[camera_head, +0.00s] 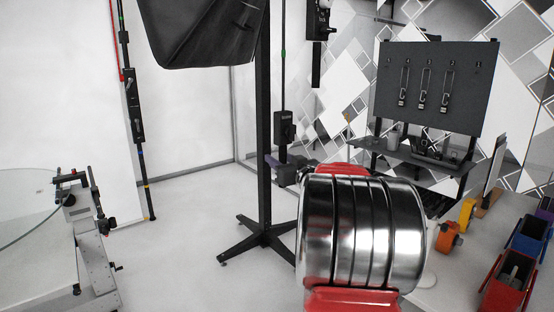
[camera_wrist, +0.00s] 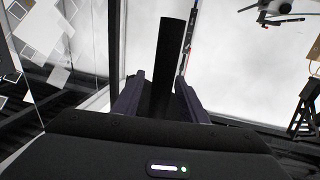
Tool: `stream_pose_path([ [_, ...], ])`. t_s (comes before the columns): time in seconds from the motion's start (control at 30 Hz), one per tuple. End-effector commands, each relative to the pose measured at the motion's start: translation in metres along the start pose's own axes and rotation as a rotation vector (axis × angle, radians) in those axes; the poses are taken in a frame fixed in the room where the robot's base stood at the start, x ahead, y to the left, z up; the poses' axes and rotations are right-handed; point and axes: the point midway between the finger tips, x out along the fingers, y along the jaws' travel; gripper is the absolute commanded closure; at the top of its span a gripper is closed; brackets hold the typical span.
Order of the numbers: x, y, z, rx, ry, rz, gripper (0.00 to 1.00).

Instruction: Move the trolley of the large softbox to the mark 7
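The large softbox (camera_head: 200,32) hangs at the top of the head view, dark and partly cut off. Its black upright post (camera_head: 264,120) runs down to the trolley, a dark cross-shaped base (camera_head: 262,236) on the pale floor. My gripper (camera_head: 276,166) is at the post, at about its lower-middle height. In the wrist view, my gripper's two dark fingers (camera_wrist: 162,98) stand apart, with the black post (camera_wrist: 168,62) upright between them. I cannot tell whether either finger touches it. My arm hides part of the floor right of the base. No mark 7 can be made out.
A glass turntable (camera_head: 28,208) with a metal support (camera_head: 92,250) stands at the left. Floor left of the base is clear.

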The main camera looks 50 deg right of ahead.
Motion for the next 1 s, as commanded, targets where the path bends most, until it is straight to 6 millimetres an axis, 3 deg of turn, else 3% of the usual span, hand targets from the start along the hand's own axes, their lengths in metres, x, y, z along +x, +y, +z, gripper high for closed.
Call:
stream_pose_path([
  [0.7,-0.109,0.0,0.0,-0.001,0.001,0.0,0.61],
  [1.0,-0.121,-0.001,0.001,0.0,0.0,-0.001,0.61],
])
